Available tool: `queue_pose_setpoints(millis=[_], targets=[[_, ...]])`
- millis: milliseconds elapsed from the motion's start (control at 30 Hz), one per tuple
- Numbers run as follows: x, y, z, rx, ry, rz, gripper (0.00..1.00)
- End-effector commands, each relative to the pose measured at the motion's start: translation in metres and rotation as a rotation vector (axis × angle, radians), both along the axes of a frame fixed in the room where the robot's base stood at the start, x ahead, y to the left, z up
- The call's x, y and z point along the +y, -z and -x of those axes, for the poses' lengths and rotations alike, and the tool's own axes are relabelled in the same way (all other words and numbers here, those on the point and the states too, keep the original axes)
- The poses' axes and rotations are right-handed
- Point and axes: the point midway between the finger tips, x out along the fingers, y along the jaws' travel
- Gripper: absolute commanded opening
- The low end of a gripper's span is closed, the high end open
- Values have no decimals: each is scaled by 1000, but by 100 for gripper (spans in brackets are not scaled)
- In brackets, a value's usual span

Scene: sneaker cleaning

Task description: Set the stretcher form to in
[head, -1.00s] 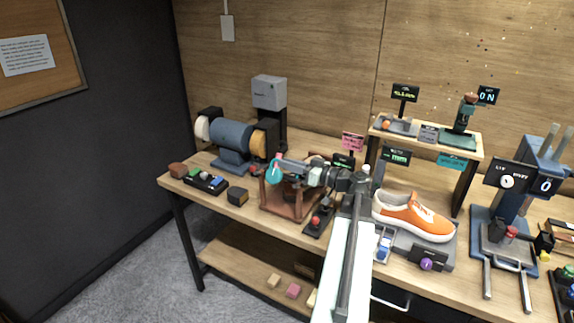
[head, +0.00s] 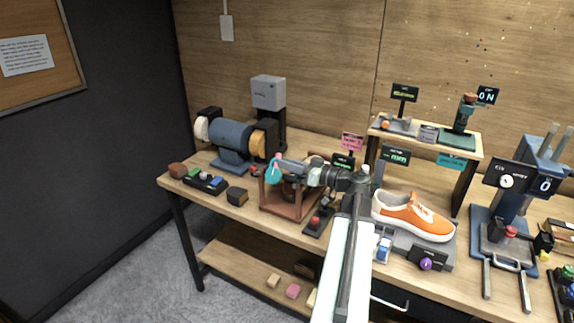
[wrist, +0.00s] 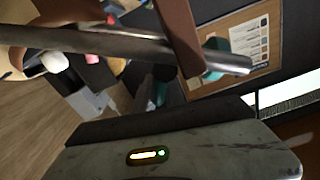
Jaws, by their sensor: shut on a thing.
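A reddish-brown wooden frame (head: 290,208) stands on the bench left of the sneaker in the head view. It appears to carry the stretcher form, whose outline I cannot separate there. A teal rounded part (head: 272,172) sits at the frame's upper left. My gripper (head: 284,168) reaches in from the right at the top of the frame and is shut by this teal part; its fingertips are partly hidden.
An orange sneaker (head: 412,215) rests on a grey stand to the right. A blue-grey motor unit (head: 231,138) stands behind left. A small tray (head: 205,182) and dark block (head: 237,196) lie left of the frame. A raised shelf (head: 425,140) stands at back right.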

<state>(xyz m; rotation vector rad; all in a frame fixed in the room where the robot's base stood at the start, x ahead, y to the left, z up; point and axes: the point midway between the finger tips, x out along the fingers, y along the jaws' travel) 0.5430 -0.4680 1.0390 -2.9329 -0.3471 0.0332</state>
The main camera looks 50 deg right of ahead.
Motion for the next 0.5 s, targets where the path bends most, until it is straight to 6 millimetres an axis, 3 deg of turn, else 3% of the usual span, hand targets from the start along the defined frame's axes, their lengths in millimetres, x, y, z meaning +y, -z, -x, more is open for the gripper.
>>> queue_pose_setpoints(millis=[267, 500], targets=[[-5, 5, -2, -1, -2, 1, 0], [-45, 34, -12, 0, -2, 1, 0]])
